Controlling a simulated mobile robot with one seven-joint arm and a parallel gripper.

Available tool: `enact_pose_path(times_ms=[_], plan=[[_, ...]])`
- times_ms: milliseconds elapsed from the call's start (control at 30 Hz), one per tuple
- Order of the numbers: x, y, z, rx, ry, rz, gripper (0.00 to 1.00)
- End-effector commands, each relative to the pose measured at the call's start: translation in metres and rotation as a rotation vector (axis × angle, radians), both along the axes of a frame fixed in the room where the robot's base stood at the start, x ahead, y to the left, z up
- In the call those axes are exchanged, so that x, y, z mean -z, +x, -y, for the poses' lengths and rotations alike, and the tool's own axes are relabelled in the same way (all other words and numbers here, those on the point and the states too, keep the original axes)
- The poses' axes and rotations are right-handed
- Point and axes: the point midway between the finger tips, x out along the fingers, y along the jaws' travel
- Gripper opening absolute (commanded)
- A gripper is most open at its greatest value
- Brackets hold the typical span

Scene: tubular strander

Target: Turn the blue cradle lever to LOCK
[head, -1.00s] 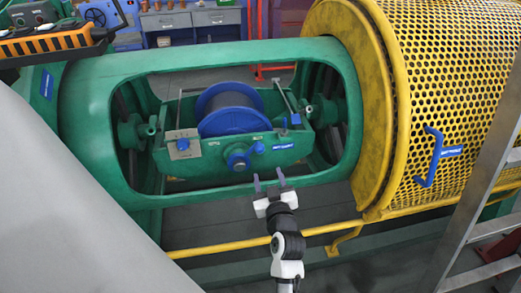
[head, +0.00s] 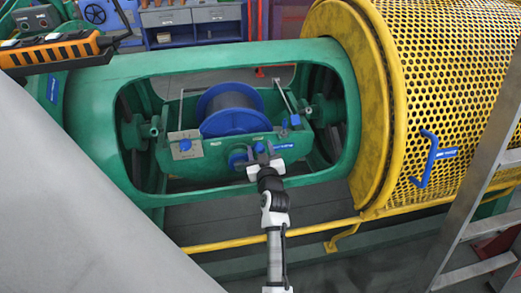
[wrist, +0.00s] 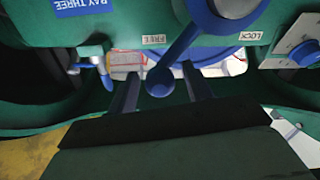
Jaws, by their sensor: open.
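The blue cradle lever (wrist: 190,45) sits on the front wall of the green cradle (head: 200,165). Its round hub (head: 237,158) is left of my gripper in the head view. In the wrist view its arm slants from the hub to a ball end (wrist: 158,82), passing near the FREE label (wrist: 153,40). The LOCK label (wrist: 250,36) is on the hub's other side. My gripper (wrist: 160,88) is open, with the ball end showing between its fingers; contact cannot be told. In the head view, my gripper (head: 262,158) partly hides the lever.
A blue spool (head: 232,110) lies in the cradle, inside the green frame (head: 200,57). A yellow perforated guard (head: 455,70) with a blue handle (head: 428,160) stands right. A yellow rail (head: 215,245) runs below. A ladder (head: 470,190) is at far right.

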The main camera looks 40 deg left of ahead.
Motion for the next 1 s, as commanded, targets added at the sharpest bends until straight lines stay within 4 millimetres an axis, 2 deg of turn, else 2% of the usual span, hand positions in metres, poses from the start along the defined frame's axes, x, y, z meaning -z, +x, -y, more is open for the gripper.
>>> enact_pose_path(times_ms=[67, 433, 767, 1000], plan=[[-0.0001, -0.0001, 0.0002, 0.0, 0.0, 0.0, 0.48], [-0.0001, 0.0011, 0.0016, 0.003, 0.0, 0.001, 0.0], [-0.0015, 0.0013, 0.002, 0.008, -0.02, 0.026, 0.0], [-0.007, -0.0037, -0.0025, 0.008, -0.09, 0.108, 0.0]])
